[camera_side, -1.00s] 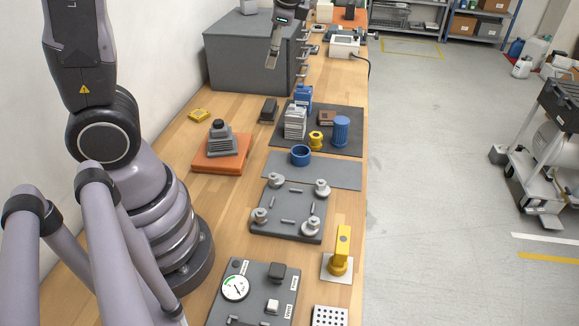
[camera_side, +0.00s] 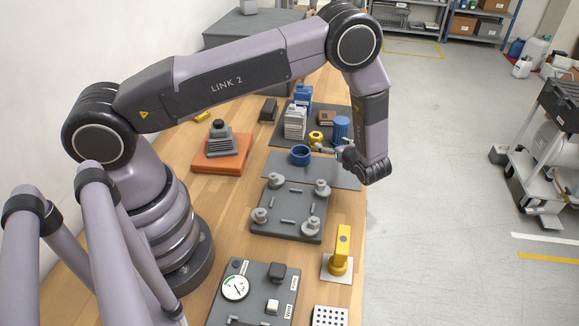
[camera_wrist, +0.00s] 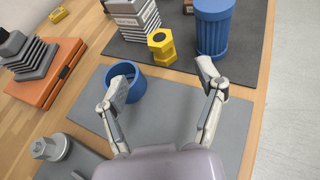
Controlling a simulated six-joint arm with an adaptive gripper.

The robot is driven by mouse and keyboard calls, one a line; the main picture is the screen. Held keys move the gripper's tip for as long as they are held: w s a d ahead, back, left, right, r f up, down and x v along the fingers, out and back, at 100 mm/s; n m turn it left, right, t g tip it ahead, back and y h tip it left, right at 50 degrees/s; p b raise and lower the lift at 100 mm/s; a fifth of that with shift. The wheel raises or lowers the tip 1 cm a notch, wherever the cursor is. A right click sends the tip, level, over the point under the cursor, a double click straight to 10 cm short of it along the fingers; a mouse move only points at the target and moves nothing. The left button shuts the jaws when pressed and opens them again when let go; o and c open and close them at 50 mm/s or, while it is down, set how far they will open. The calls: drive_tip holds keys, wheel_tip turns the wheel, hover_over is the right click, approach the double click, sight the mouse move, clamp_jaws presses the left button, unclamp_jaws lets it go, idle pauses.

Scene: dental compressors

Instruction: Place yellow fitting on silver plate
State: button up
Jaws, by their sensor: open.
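The yellow fitting (camera_side: 316,138), with a hexagonal body and a round hole on top, stands upright on the dark mat; it is also in the wrist view (camera_wrist: 161,46). The silver-grey flat plate (camera_side: 338,174) lies on the bench in front of that mat and fills the middle of the wrist view (camera_wrist: 172,115). My gripper (camera_wrist: 163,80) is open and empty, with its fingers spread over the plate and pointing toward the fitting. In the side view my gripper (camera_side: 327,149) is low beside the fitting, and its exact height is unclear.
A blue ring (camera_wrist: 127,80) stands on the plate, close to my left finger. A ribbed blue cylinder (camera_wrist: 213,28) stands right of the fitting, and a grey finned block (camera_wrist: 134,18) stands left. A dark fixture with several knobs (camera_side: 290,212) lies nearer my base.

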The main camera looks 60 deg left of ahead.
sight(317, 137)
drive_tip(key=x, duration=1)
drive_tip(key=shift+a+f, duration=0.25)
drive_tip(key=shift+f, duration=0.1)
clamp_jaws()
